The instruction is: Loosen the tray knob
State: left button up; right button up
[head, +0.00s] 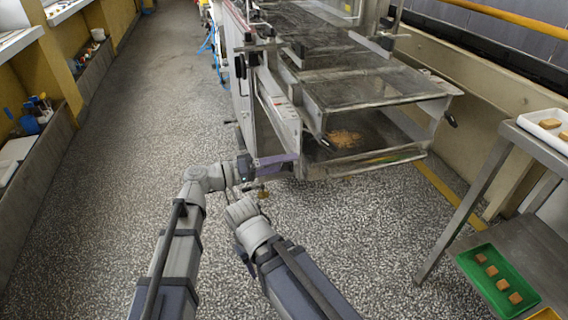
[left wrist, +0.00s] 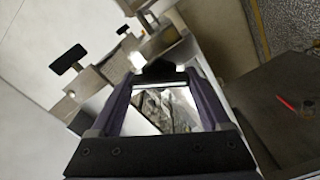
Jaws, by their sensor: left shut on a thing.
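My left gripper (head: 287,160) reaches from the left to the near left corner of the machine's lower tray section. In the left wrist view its two purple fingers (left wrist: 160,90) are closed on a black knob (left wrist: 159,71) between their tips. The head view does not clearly show this knob behind the fingers. The wire-mesh tray (head: 375,87) sits in the metal frame above a lower tray with brown crumbs (head: 343,138). My right gripper (head: 236,198) is beside the left wrist, away from the machine; its jaws are not clear.
Another black knob (head: 450,119) sticks out at the machine's right side. A steel table (head: 520,225) at the right holds a green tray (head: 490,262) of brown pieces and a white tray (head: 541,137). Open speckled floor (head: 120,160) lies at the left.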

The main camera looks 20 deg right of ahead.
pick_arm(q)
jog(key=n, duration=0.5)
jog(key=shift+f+n, duration=0.15)
jog(key=shift+n, duration=0.25)
dwell(0.4)
jog(key=o, duration=1.2)
jog(key=shift+a, duration=0.1)
jog(key=a, duration=0.7)
jog(key=shift+s+a, duration=0.1)
jog(key=shift+a, duration=0.25)
